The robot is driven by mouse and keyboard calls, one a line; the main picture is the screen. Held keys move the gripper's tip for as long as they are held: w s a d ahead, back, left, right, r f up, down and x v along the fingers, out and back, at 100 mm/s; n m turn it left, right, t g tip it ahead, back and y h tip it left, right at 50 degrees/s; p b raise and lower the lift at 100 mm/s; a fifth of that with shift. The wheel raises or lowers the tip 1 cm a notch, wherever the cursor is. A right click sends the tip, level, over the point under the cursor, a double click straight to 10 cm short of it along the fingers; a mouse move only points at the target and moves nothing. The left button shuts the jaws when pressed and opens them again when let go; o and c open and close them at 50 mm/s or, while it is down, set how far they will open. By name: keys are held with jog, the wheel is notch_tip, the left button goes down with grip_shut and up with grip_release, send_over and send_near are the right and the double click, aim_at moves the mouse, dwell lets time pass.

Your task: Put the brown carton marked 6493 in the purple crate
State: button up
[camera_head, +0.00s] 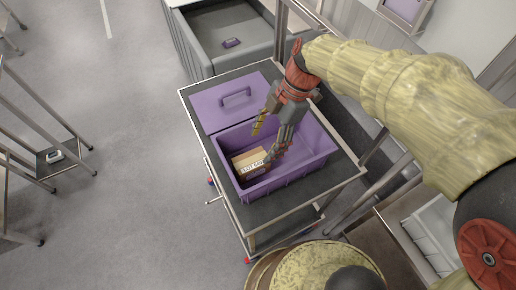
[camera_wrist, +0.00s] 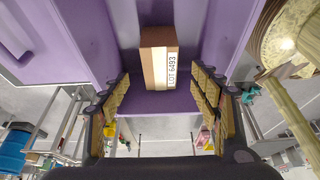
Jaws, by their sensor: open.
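The brown carton (camera_head: 249,163) lies inside the purple crate (camera_head: 314,165), near its front left wall. Its white label reads LOT 6493 in the wrist view, where the carton (camera_wrist: 153,64) shows on the purple floor between and beyond my fingers. My gripper (camera_head: 264,143) is over the crate with its fingers spread apart. In the wrist view my gripper (camera_wrist: 160,104) is open, with nothing between the fingertips. The carton appears to rest on the crate's floor, apart from the fingers.
The crate stands on a grey-topped cart (camera_head: 258,216) beside a purple lid (camera_head: 215,104) with a handle. A grey bin (camera_head: 190,48) behind holds a small purple item (camera_head: 231,43). Metal frames stand at left and right. Open floor (camera_head: 110,130) lies left of the cart.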

jog(key=s+d+r+m+t+h, duration=0.2)
jog(key=s+d+r+m+t, duration=0.2)
jog(key=d+m, duration=0.6)
jog(key=s+d+r+m+t+h, duration=0.1)
jog(key=s+d+r+m+t, duration=0.2)
jog(key=d+m, duration=0.7)
notch_tip(320, 180, up, 3)
jog(key=s+m, duration=0.2)
jog(key=m, duration=0.2)
jog(key=shift+d+t+h, duration=0.15)
jog(key=shift+t+h, duration=0.25)
jog(key=shift+f, duration=0.1)
jog(key=shift+c, duration=0.6)
